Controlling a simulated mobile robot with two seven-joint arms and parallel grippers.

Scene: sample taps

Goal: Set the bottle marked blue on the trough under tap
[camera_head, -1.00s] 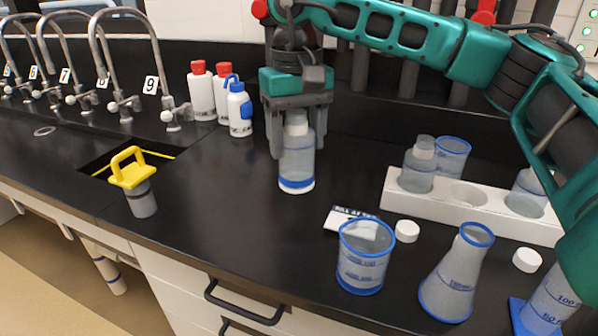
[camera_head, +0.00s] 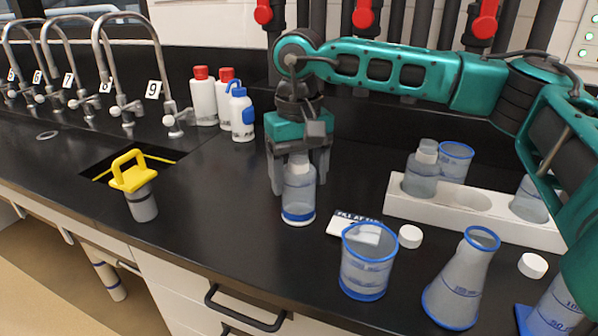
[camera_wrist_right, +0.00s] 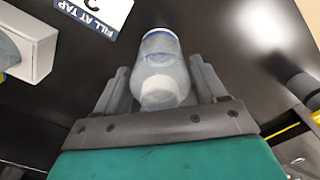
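A clear bottle with a blue band at its base (camera_head: 299,190) stands upright between the fingers of my right gripper (camera_head: 299,170). The gripper points down and is shut around its upper part. In the wrist view the bottle (camera_wrist_right: 160,65) sits between both fingers (camera_wrist_right: 160,90). I cannot tell whether its base touches the counter. The trough (camera_head: 165,157), a dark recess with yellow edging, is to the left, by the taps. Tap 9 (camera_head: 130,65) arches nearest to it. A card reading "FILL AT TAP" (camera_head: 347,222) lies right of the bottle. Its number is not readable. My left gripper is out of view.
Red- and blue-capped bottles (camera_head: 242,115) stand behind. A white rack (camera_head: 400,208) with an empty middle hole holds bottles at the right. A beaker (camera_head: 367,270), flask (camera_head: 458,285) and white caps crowd the front right.

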